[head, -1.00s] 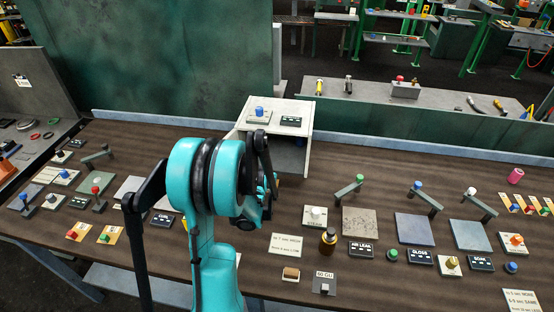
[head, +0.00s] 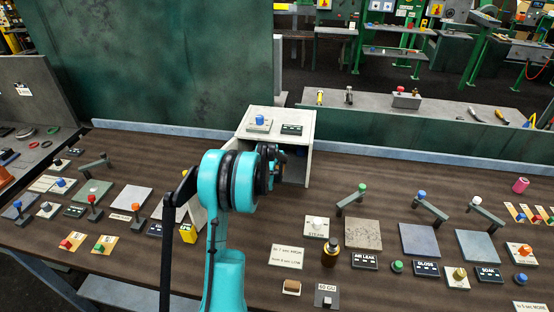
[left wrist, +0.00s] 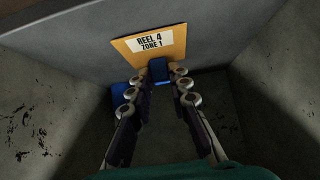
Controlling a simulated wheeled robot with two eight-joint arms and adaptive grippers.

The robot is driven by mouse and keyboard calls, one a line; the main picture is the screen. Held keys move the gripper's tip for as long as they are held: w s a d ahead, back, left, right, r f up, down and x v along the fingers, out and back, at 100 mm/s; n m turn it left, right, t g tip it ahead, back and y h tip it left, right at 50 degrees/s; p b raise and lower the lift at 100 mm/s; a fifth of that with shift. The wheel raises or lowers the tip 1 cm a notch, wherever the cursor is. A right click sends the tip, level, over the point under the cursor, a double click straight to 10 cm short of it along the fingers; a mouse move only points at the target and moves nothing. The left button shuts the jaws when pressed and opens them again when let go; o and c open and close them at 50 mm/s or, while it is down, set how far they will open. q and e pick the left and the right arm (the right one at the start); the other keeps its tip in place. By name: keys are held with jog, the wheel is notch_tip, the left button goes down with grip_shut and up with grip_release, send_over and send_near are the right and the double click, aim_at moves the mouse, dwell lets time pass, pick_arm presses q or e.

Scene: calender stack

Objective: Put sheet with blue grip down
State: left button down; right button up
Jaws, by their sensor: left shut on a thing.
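In the left wrist view, my left gripper (left wrist: 168,85) is shut on a blue grip (left wrist: 157,70). Just beyond the grip is an orange sheet (left wrist: 178,52) with a white label reading "REEL 4 ZONE 1". A second blue patch (left wrist: 120,97) shows beside the left finger. Grey speckled walls enclose the gripper. In the head view my left arm reaches up to the open grey box (head: 297,160), with its wrist in front of the opening. The fingers and the sheet are hidden there. My right gripper is not in view.
A blue button (head: 259,121) and a black label (head: 291,129) sit on top of the box. The brown bench (head: 240,290) holds several grey plates, levers, buttons and a brown bottle (head: 331,252). A green wall (head: 150,70) stands behind.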

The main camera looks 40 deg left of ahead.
pick_arm(q)
jog(key=shift+w+a+f, duration=0.1)
jog(key=shift+w+a, duration=0.35)
jog(key=shift+w, duration=0.35)
jog(key=shift+w+f+b, duration=0.1)
jog(key=shift+f+b, duration=0.1)
jog(key=shift+b, duration=0.15)
jog(key=shift+r, duration=0.2)
jog(key=shift+f, duration=0.1)
jog(key=c, duration=1.4)
grip_release()
